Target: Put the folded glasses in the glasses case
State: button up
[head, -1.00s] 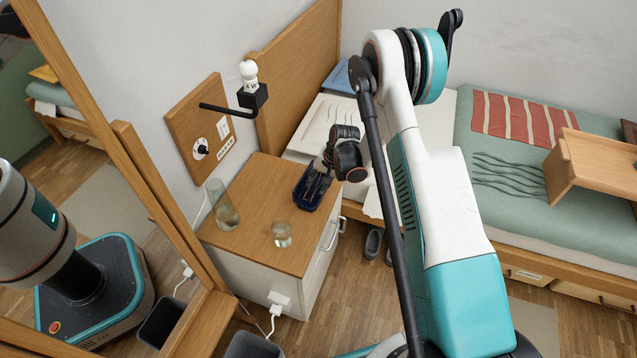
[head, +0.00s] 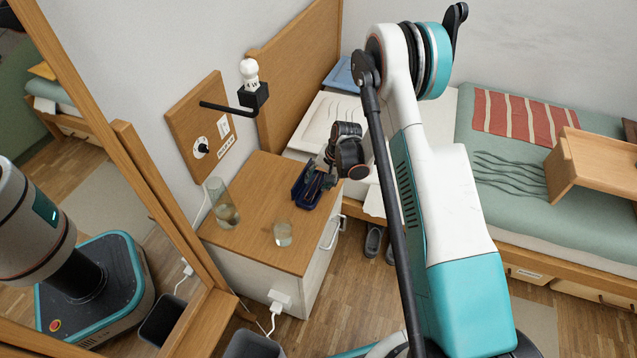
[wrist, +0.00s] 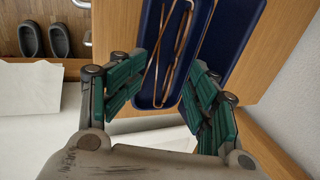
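The blue glasses case (wrist: 228,38) lies open on the wooden cabinet top; it also shows in the head view (head: 305,193) below my gripper. The folded glasses (wrist: 167,62), with thin brown frames, lie in the left half of the case in the wrist view, as far as I can tell. My gripper (wrist: 166,82) is open, its green-padded fingers spread to either side of the glasses with a gap between. In the head view my gripper (head: 318,172) is just above the case. The case's far end is cut off in the wrist view.
A glass carafe (head: 224,208) and a small glass (head: 282,234) stand on the cabinet top (head: 254,190) left of the case. A wall lamp arm (head: 236,103) juts out above. The bed (head: 520,215) is at the right. Slippers (wrist: 45,40) lie on the floor.

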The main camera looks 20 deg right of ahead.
jog(key=s+r+n+t+h+p, duration=0.1)
jog(key=s+r, duration=0.3)
jog(key=r, duration=0.8)
jog(key=s+r+n+p, duration=0.1)
jog(key=s+r, duration=0.4)
jog(key=r, duration=0.8)
jog(key=s+r+n+t+h+p, duration=0.1)
jog(key=s+r, duration=0.3)
jog(key=r, duration=0.8)
jog(key=s+r+n+t, duration=0.1)
jog(key=s+r+n, duration=0.1)
jog(key=s, duration=0.8)
jog(key=s+r+n+t+h, duration=0.1)
jog(key=s+r, duration=0.4)
jog(key=s, duration=0.5)
jog(key=shift+s+a+n+t, duration=0.15)
jog(key=shift+s+n+t, duration=0.2)
jog(key=shift+n, duration=0.45)
jog(key=shift+w, duration=0.1)
